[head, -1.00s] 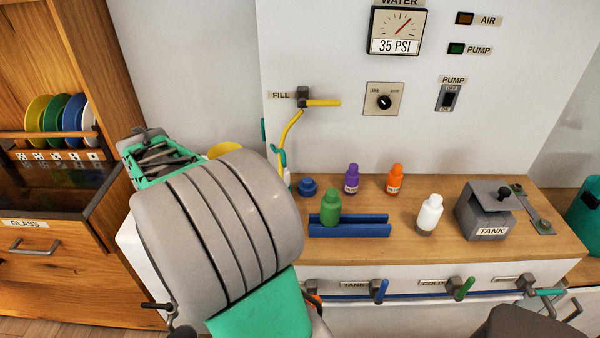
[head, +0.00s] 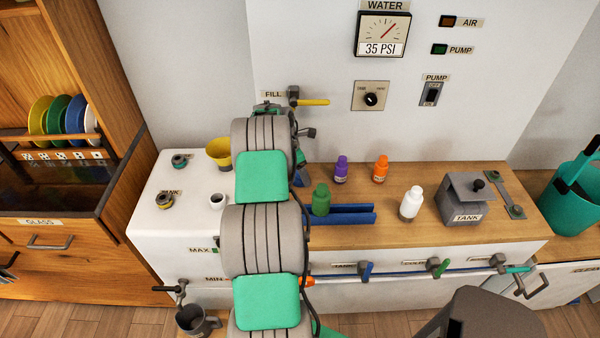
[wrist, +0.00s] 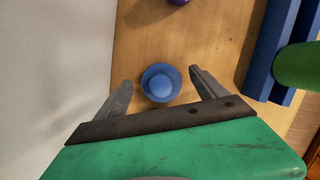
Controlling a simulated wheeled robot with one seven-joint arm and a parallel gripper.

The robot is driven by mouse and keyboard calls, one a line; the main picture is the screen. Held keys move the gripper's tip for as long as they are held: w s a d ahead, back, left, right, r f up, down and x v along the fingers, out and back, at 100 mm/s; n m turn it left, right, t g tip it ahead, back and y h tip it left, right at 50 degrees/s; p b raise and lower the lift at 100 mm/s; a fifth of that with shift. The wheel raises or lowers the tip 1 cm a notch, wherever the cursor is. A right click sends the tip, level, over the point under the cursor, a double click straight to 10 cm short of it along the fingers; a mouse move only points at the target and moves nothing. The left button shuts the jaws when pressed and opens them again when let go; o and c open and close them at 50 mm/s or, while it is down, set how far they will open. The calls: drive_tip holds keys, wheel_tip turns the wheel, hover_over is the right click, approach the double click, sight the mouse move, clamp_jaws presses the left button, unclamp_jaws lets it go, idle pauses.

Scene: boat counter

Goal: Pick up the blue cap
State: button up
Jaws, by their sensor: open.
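The blue cap (wrist: 160,83) sits on the wooden counter in the wrist view, a round disc with a smaller raised top. My gripper (wrist: 160,85) is open, with one grey finger on each side of the cap. Both fingers look apart from it, with small gaps.
A blue rack (head: 345,214) holds a green bottle (head: 321,200) just right of the cap. Purple (head: 341,170), orange (head: 380,170) and white (head: 411,203) bottles stand on the counter (wrist: 190,40). A wall (wrist: 50,60) is close on the left in the wrist view.

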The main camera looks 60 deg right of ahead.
drive_tip(key=c, duration=1.4)
